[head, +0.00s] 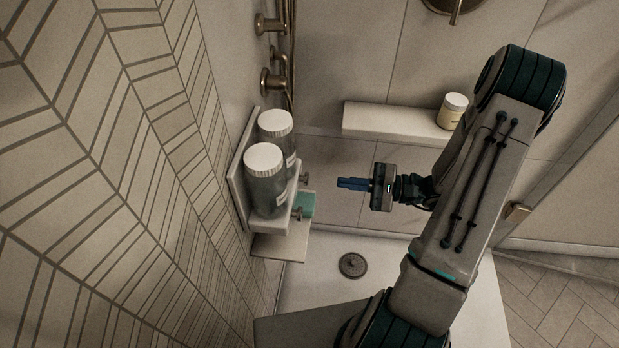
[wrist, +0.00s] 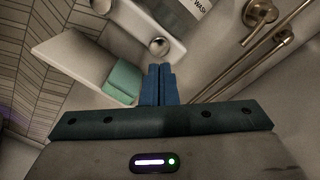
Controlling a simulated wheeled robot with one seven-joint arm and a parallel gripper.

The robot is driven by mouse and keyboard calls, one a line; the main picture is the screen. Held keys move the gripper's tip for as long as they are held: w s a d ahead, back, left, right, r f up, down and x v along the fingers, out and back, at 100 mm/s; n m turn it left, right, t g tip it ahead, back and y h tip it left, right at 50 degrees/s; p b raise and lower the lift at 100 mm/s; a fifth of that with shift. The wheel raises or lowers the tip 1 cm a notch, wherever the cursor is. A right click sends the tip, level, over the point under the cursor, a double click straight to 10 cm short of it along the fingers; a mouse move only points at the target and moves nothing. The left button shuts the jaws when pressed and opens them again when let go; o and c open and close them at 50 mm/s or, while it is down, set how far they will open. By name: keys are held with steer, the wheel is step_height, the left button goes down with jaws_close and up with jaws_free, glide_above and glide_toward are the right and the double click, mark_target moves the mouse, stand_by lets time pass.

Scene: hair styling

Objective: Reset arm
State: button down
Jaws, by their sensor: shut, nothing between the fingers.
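My gripper (head: 352,184) reaches left from my arm, in the middle of the head view. Its blue fingers are together with nothing between them. In the wrist view the closed fingertips (wrist: 158,70) point toward the wall shelf area. A gap shows in the head view between the fingertips and the shelf with the bottles.
Two white-capped bottles (head: 266,190) stand on a wall shelf (head: 240,185) at left. A green block (head: 307,204) lies below it. A jar (head: 453,111) sits on a ledge (head: 388,120) at the back. Brass fittings (head: 272,80) are on the wall. The shower floor holds a drain (head: 353,265).

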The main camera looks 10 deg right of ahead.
steer(key=shift+s+d, duration=0.2)
steer(key=shift+d, duration=0.45)
steer(key=shift+a+r, duration=0.1)
steer(key=s+a+r+n+g+h+p, duration=0.65)
steer(key=s+r+n+g+h, duration=0.2)
steer(key=r, duration=0.45)
steer(key=s+d+r+n+t+h+p, duration=0.1)
steer(key=s+r+n+t+h+p, duration=0.1)
steer(key=r+h, duration=0.2)
steer(key=s+d+r+n+t+h+p, duration=0.1)
steer(key=r+n+t+h+p, duration=0.1)
steer(key=r, duration=0.6)
steer(key=t+h, duration=0.1)
steer(key=h, duration=0.1)
steer(key=shift+s+r+t+h, duration=0.35)
steer(key=shift+s, duration=0.05)
